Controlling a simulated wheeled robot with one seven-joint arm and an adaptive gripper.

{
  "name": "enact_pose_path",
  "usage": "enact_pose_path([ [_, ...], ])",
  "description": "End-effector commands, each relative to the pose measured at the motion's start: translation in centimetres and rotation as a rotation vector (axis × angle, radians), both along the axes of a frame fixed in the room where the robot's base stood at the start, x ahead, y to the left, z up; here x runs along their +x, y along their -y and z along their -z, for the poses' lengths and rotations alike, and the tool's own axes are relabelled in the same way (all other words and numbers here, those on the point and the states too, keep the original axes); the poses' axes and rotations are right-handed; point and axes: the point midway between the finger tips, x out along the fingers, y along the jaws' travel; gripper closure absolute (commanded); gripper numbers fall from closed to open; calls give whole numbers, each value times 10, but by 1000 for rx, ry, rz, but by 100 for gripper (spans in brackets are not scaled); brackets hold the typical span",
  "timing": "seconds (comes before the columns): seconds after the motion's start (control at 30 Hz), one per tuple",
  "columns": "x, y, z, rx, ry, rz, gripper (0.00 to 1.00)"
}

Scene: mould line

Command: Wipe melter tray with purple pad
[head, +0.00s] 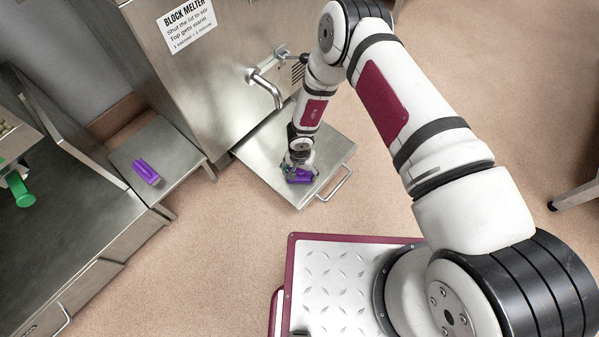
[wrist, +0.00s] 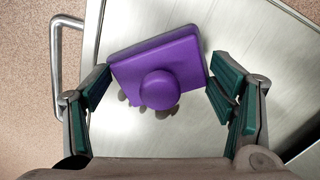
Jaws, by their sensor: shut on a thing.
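The melter tray (head: 262,152) is a flat steel tray sticking out from the melter's foot, with a bar handle (head: 337,184) at its front. The purple pad (wrist: 150,62) is a square block with a round knob on top. My gripper (head: 300,172) is over the tray's front part, pointing down. In the wrist view its green-lined fingers (wrist: 160,82) are shut on the pad's left and right edges. The pad is slightly tilted in the picture and over the tray; whether it touches is hard to tell. Several brownish spots (wrist: 135,101) show on the tray by the knob, partly hidden by the pad.
The steel block melter (head: 215,75) with a spout (head: 265,88) stands behind the tray. A low side table (head: 180,155) at left holds another purple item (head: 146,172). A steel counter (head: 75,225) with a green-handled thing (head: 22,190) is far left. Floor between is clear.

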Motion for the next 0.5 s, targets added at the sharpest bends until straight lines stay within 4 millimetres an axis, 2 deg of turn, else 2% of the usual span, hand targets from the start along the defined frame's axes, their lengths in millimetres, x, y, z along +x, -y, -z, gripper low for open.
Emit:
enact_pose_path([
  [0.3,21,17,-1,1,1,6,45],
  [0.5,27,21,-2,0,0,3,45],
])
